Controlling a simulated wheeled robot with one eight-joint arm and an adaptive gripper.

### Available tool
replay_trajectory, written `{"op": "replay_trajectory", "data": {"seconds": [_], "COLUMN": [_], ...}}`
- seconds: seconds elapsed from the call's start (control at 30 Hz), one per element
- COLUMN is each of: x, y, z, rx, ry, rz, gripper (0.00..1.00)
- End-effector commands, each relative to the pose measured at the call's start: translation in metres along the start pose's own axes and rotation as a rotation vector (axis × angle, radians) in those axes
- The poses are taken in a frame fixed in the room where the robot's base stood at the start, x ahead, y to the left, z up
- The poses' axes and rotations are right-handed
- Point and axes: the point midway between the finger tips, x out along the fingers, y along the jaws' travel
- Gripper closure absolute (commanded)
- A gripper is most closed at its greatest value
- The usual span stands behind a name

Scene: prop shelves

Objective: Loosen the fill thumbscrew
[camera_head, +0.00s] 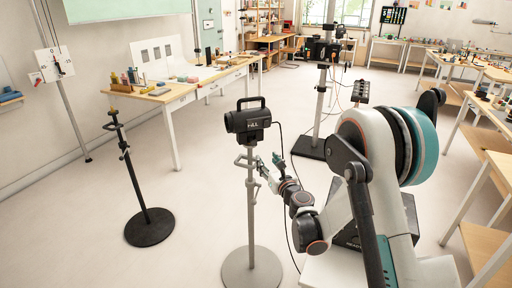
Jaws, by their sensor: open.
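A black lamp marked "FILL" (248,122) sits on top of a grey upright stand (251,215) with a round grey base. Small clamp fittings (243,162) stick out from the pole just below the lamp. My gripper (268,165) is open, close to the right side of the pole at the height of these fittings. The fill thumbscrew is too small to tell apart from the fittings and the fingers. I cannot tell whether a finger touches it.
A black stand (146,200) without a lamp is at left. Another stand with a dark square base (313,148) and equipment on top is behind my arm. A cable hangs from the fill lamp near my arm. A cluttered table (172,103) is behind; open floor lies between the stands.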

Motion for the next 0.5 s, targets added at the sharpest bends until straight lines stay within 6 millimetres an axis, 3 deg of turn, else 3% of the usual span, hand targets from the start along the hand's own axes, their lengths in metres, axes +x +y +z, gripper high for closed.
{"op": "replay_trajectory", "data": {"seconds": [0.5], "x": [0.096], "y": [0.001], "z": [-0.001], "rx": [-0.004], "ry": [0.0], "rz": [0.002], "gripper": [0.53]}}
